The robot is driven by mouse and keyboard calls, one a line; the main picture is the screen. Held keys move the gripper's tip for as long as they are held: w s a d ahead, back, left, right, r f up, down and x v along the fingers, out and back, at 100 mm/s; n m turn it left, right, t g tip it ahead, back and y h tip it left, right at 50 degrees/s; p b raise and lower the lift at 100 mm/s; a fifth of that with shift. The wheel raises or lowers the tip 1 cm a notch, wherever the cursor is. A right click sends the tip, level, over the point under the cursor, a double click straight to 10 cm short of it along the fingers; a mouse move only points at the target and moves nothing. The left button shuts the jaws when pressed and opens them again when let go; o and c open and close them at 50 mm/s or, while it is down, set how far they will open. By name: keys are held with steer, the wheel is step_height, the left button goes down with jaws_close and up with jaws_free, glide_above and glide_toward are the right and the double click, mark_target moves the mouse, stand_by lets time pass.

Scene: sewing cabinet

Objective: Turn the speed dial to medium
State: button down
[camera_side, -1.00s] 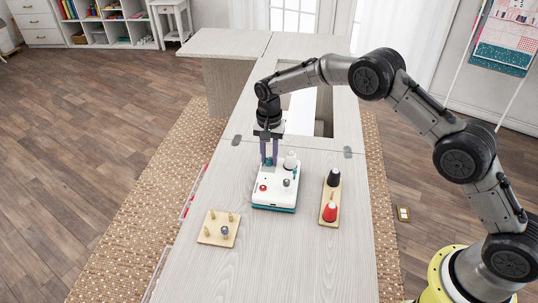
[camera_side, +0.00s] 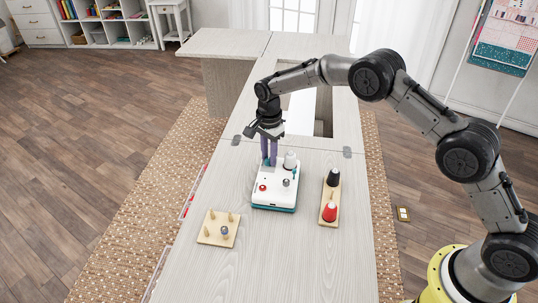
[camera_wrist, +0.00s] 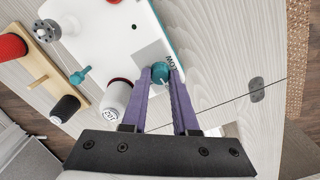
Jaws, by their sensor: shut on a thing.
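The speed dial is a small teal knob (camera_wrist: 160,72) on the white panel of a teal-based machine (camera_side: 272,200); the panel also shows in the wrist view (camera_wrist: 120,40). My gripper (camera_wrist: 163,74) points down with its purple fingers shut on the dial, one on each side. In the side view my gripper (camera_side: 269,163) stands at the far left part of the panel, and its fingers mostly hide the dial. Lettering that seems to read "LOW" shows beside the dial in the wrist view. The dial's pointer and other marks cannot be made out.
A white spool (camera_side: 290,160) stands close right of my gripper. A red button (camera_side: 262,188) and a grey round part (camera_side: 286,182) sit nearer on the panel. A spool rack (camera_side: 323,214) stands right, a pegged board (camera_side: 210,239) near left.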

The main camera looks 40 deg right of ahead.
steer(key=shift+r, duration=0.1)
steer(key=c, duration=0.7)
jaws_free()
step_height(320, 180, up, 14)
steer(key=shift+f, duration=0.15)
